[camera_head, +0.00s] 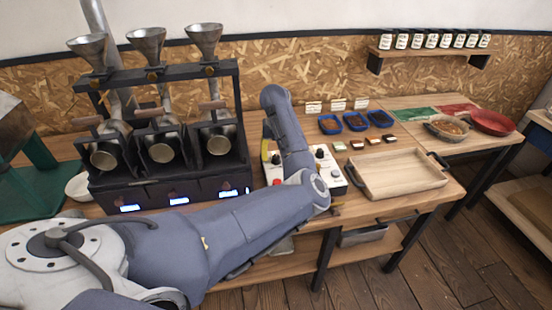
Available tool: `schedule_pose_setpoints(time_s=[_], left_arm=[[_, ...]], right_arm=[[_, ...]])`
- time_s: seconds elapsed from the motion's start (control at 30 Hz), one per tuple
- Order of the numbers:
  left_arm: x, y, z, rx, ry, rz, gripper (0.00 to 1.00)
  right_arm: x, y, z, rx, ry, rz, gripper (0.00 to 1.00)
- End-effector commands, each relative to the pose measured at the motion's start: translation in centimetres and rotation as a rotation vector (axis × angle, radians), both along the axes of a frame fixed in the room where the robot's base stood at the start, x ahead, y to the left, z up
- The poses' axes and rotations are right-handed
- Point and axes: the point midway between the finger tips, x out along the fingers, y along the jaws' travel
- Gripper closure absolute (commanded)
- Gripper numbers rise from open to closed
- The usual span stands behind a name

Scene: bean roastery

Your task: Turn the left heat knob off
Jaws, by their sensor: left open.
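A white control box (328,171) stands on the wooden bench, just right of the roaster. My left gripper (267,134) is open, a small dark shape mostly hidden beside the forearm, above and just behind the left knob. I cannot tell whether it touches the knob. Knob markings are too small to read. My right gripper is out of view.
A black roaster (170,190) with three funnels and drums stands at the left. A wooden tray (398,187) with black handles lies to the right. Blue bowls (356,121) sit behind it. A red bowl (493,122) is at the far right. A shelf (430,56) holds several jars.

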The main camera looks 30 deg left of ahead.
Motion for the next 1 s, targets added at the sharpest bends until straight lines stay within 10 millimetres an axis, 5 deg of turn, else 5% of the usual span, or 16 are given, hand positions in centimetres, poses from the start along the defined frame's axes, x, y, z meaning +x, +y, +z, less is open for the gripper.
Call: schedule_pose_setpoints(time_s=[0.6, 1.0], left_arm=[[0.0, 0.0, -1.6, 0.001, -0.001, -0.001, 0.44], [0.0, 0.0, -1.6, 0.001, -0.001, -0.001, 0.90]], right_arm=[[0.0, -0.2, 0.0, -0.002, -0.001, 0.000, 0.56], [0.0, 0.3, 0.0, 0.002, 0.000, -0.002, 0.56]])
